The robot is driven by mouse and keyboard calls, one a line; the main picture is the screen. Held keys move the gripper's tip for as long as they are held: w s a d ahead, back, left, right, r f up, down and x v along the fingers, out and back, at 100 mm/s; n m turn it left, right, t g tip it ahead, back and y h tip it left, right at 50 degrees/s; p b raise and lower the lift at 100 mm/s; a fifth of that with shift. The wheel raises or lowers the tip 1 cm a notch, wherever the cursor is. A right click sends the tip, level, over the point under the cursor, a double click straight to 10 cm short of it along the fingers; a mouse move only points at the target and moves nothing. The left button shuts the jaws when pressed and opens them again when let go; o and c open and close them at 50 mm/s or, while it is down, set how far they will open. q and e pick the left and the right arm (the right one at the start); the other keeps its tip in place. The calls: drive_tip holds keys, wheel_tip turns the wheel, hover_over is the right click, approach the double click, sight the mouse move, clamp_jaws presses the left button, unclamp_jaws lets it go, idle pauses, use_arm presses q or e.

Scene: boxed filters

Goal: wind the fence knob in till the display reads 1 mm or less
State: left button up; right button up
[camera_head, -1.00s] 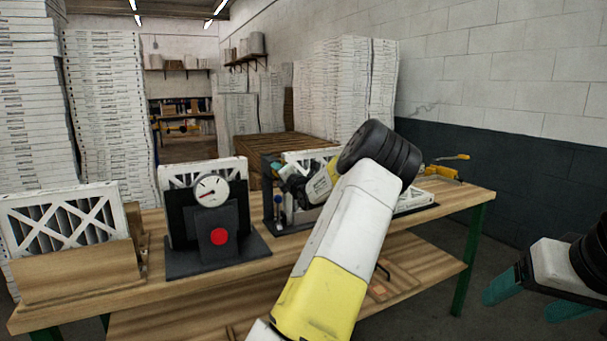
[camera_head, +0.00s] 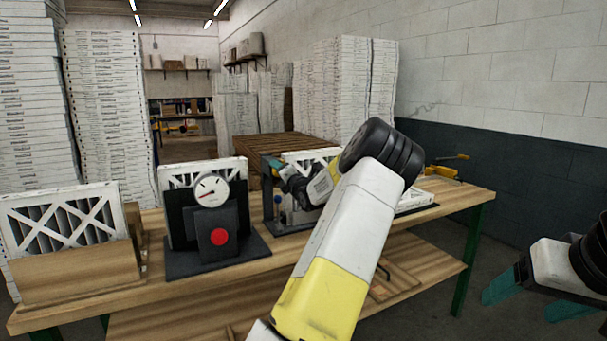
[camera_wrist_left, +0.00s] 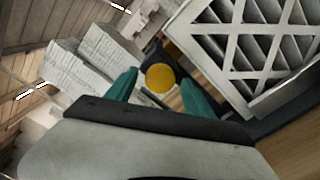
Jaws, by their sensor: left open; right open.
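A round yellow knob (camera_wrist_left: 160,78) on a dark mount shows in the left wrist view, between the teal fingers of my left gripper (camera_wrist_left: 160,92). The fingers are apart, one on each side of the knob; I cannot tell whether they touch it. In the head view my left gripper (camera_head: 273,168) is at the dark fixture (camera_head: 268,205) on the bench, and my arm hides much of that fixture. I cannot make out a display reading. My right gripper (camera_head: 535,298) is open and empty at the lower right, off the bench.
A black stand with a dial gauge (camera_head: 211,190) and a red button (camera_head: 219,237) is left of the fixture. A white filter (camera_head: 65,220) stands in a wooden holder at the bench's left. A yellow tool (camera_head: 443,172) lies at the right end. Filter stacks stand behind.

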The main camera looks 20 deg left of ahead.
use_arm(q)
drive_tip(key=v, duration=0.7)
drive_tip(key=s+d+f+n+g+h, duration=0.1)
drive_tip(key=s+f+n+g+h, duration=0.25)
drive_tip(key=s+n, duration=0.7)
drive_tip(key=s+f+n+g+h, duration=0.2)
drive_tip(key=s+n+g, duration=0.3)
drive_tip(key=s+n, duration=0.6)
drive_tip(key=s+d+r+n+t+h, duration=0.1)
drive_tip(key=s+d+r+n+h, duration=0.1)
drive_tip(key=s+d+n, duration=0.3)
drive_tip(key=s+d+r+n+t+h, duration=0.1)
drive_tip(key=s+d+n+h, duration=0.4)
drive_tip(key=d, duration=0.7)
drive_tip(key=s+d+r+n+t+h, duration=0.1)
drive_tip(key=s+d+r+n+h, duration=0.2)
drive_tip(key=s+d+n, duration=0.3)
drive_tip(key=s+d, duration=0.2)
drive_tip(key=d, duration=0.1)
drive_tip(key=shift+r, duration=0.25)
